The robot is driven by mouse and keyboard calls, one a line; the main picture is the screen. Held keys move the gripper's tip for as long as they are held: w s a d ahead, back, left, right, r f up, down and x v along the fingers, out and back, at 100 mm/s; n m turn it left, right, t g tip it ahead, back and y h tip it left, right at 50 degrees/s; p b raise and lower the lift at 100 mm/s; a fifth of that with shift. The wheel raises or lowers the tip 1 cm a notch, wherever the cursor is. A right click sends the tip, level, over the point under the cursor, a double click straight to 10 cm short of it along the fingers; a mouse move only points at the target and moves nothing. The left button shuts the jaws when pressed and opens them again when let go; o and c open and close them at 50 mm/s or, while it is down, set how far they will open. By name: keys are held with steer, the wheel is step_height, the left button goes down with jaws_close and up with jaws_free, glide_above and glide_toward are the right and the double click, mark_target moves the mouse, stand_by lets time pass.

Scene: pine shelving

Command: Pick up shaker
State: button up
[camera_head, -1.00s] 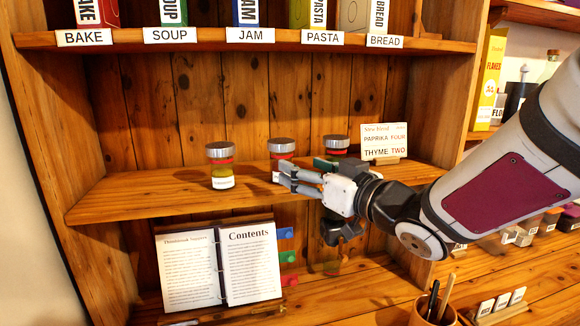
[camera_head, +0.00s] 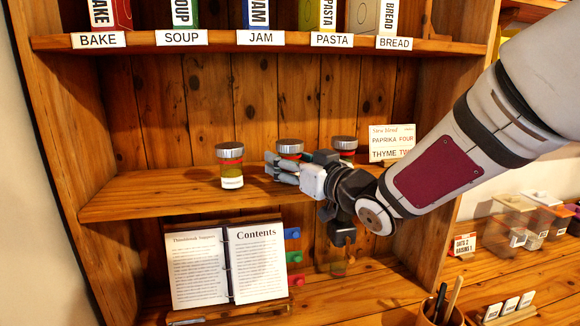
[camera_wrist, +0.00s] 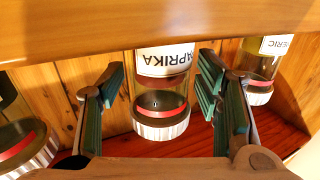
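Three glass shakers with silver lids and red bands stand on the middle shelf (camera_head: 150,197): a left one (camera_head: 230,168), a middle one (camera_head: 290,147) and a right one (camera_head: 343,144). My gripper (camera_head: 278,172) is at the middle shaker and hides its lower part. In the wrist view my gripper (camera_wrist: 160,80) is open, one green-padded finger on each side of the shaker labelled PAPRIKA (camera_wrist: 162,92). Gaps show between it and the fingers. Its lid points down in that picture. Another shaker, its label ending in "ERIC" (camera_wrist: 262,65), is at right, and one (camera_wrist: 25,145) at left.
A card reading PAPRIKA FOUR, THYME TWO (camera_head: 390,143) stands right of the shakers. Labelled boxes fill the shelf above (camera_head: 300,41). An open book (camera_head: 228,265) stands below. A pen cup (camera_head: 437,312) is at lower right. The shelf left of the shakers is clear.

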steer(key=c, duration=1.1)
steer(key=shift+o, duration=0.2)
steer(key=shift+r, duration=0.2)
